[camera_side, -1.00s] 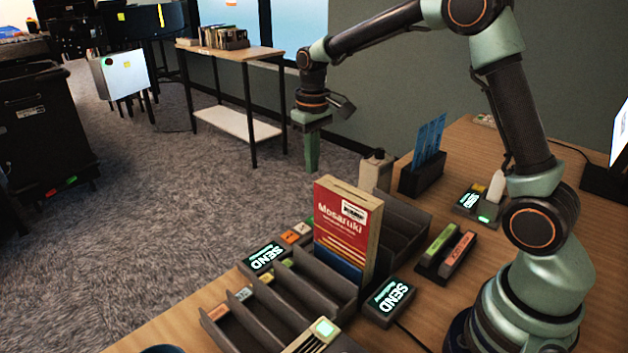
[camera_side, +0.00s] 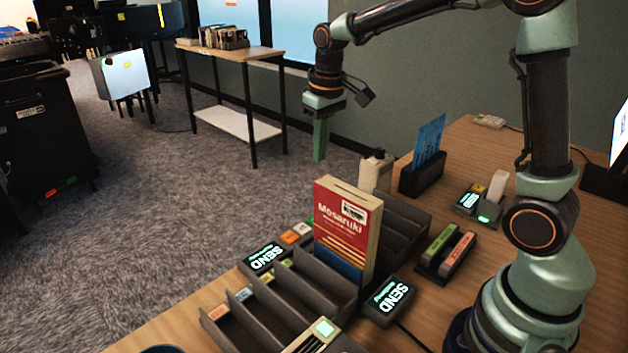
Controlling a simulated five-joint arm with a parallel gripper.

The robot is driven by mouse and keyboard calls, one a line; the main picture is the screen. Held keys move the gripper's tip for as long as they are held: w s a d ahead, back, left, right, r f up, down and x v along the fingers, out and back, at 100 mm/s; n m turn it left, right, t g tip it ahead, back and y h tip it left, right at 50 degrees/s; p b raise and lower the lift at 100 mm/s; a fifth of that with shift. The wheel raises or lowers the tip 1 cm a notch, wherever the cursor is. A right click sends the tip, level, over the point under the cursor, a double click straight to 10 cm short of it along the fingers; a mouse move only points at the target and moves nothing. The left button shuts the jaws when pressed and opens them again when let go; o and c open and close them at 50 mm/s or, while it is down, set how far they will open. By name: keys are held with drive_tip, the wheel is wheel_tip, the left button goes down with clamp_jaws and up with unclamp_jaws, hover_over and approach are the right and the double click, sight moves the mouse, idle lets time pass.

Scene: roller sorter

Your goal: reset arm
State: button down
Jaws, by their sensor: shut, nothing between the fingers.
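My gripper (camera_side: 320,141) hangs in the air above and behind the desk, pointing down, with its fingers together and nothing held. It is above and clear of the red book (camera_side: 345,230), which stands upright in the dark slotted sorter (camera_side: 300,290). My arm reaches from its base at the lower right up and across to the left.
SEND boxes (camera_side: 388,301) (camera_side: 265,257) sit beside the sorter. A dark holder with blue cards (camera_side: 428,140), a pale bottle (camera_side: 376,172) and a rack with green and pink pieces (camera_side: 445,251) stand on the desk. A side table (camera_side: 232,54) with books stands behind. The air around my gripper is free.

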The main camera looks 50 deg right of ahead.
drive_tip(key=s+a+r+t, duration=0.1)
drive_tip(key=s+r+t, duration=0.1)
drive_tip(key=s, duration=0.5)
drive_tip(key=s+a+r+t, duration=0.2)
drive_tip(key=s, duration=0.5)
drive_tip(key=shift+s, duration=0.3)
